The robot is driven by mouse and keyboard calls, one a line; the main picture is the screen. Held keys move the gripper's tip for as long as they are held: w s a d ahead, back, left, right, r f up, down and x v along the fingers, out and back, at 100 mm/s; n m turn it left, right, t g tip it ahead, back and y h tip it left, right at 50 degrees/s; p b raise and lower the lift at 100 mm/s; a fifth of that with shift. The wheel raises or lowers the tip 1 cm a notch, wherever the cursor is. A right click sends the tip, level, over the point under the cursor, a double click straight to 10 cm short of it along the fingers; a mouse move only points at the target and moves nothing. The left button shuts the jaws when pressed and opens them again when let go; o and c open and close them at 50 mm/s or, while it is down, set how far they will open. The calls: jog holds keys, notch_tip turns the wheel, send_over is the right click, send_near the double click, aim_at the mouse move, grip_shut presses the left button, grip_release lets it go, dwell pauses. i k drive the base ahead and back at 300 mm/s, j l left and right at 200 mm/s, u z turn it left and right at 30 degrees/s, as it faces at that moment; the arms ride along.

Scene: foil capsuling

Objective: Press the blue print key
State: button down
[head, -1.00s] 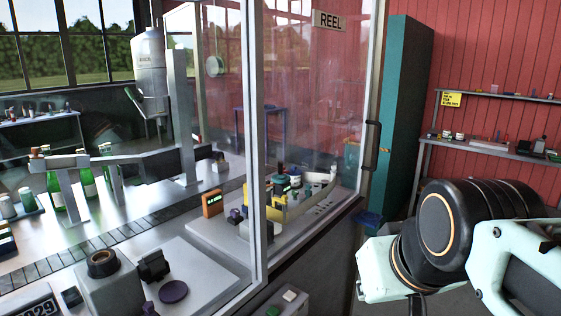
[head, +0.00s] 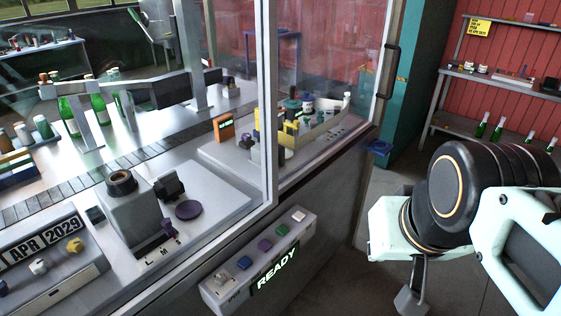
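The blue key (head: 244,263) sits in a row of coloured keys on a grey control box (head: 215,293) on the front of the machine. The box's display (head: 276,267) reads READY in lit letters. Beside the blue key are a purple key (head: 264,245), a green key (head: 282,230) and whitish keys at both ends of the row. My gripper (head: 412,298) shows only in part, below my wrist at the lower right. It is well to the right of the box and apart from it. Its finger opening is not clear.
A glass guard frame (head: 268,110) rises behind the box. A date block (head: 40,240) reading APR 2029 sits on the bench at left. A blue tray (head: 379,148) juts out at the machine's right corner. The floor between box and arm looks clear.

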aim_at(244, 262)
jog(key=u, duration=1)
jog(key=i+j+z, duration=0.1)
jog(key=j+z, duration=0.15)
jog(key=i+l+u, duration=0.1)
jog(key=l+u, duration=0.7)
jog(key=l, duration=0.15)
jog(key=k+l, duration=0.1)
jog(key=l, duration=0.35)
